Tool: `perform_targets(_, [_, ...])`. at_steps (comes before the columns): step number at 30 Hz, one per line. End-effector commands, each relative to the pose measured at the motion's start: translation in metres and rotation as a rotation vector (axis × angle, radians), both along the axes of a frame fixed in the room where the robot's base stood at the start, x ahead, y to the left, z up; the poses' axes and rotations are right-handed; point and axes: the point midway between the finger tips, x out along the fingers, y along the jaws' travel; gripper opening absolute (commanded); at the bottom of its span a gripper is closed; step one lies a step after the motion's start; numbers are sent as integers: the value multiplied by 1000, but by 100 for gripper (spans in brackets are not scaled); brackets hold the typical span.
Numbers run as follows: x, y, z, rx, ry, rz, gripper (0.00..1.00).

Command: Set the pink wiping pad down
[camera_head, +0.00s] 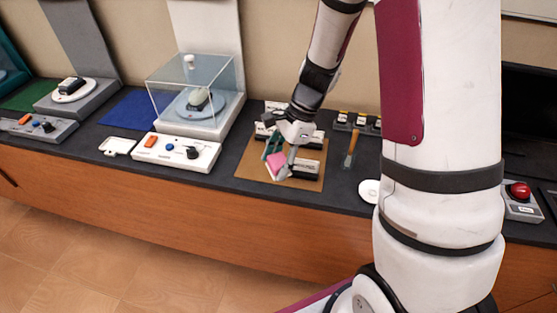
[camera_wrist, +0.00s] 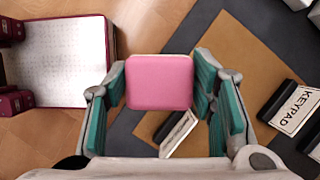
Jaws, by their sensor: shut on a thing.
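The pink wiping pad (camera_wrist: 160,82) is held between the two teal-padded fingers of my gripper (camera_wrist: 160,90) in the wrist view. Its flat pink face points toward the wrist camera. In the head view the pad (camera_head: 277,161) shows as a small pink patch at the tips of my gripper (camera_head: 277,158). The gripper is over the brown mat (camera_head: 255,178) on the dark counter. Whether the pad touches the mat or hangs above it, I cannot tell.
Black blocks with white labels stand on the mat; one reads KEYPAD (camera_wrist: 295,107). A white control box (camera_head: 177,152) and a clear case (camera_head: 195,95) stand left of the mat. An orange-handled tool (camera_head: 351,150) lies to its right. The counter's front edge is close by.

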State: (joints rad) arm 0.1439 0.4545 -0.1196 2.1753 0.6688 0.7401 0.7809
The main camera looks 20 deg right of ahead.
Motion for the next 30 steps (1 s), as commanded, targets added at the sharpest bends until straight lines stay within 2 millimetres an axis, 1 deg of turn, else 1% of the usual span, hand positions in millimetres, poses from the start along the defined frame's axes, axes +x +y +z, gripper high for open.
perform_targets(1, [-7,-5,-11,2,1,-125,22])
perform_targets(3, [-17,-9,-19,2,3,-278,22])
perform_targets(6, [-30,-15,-27,1,4,-446,22])
perform_targets(9, [-40,-19,-33,1,5,-552,22])
perform_targets(13, [-40,-19,-35,2,4,-603,22])
perform_targets(14, [-37,-19,-35,2,3,-606,22])
perform_targets(17, [-20,-13,-37,2,4,-605,22])
perform_targets(27, [60,9,-44,2,3,-601,22])
perform_targets(30, [81,14,-47,2,4,-602,22])
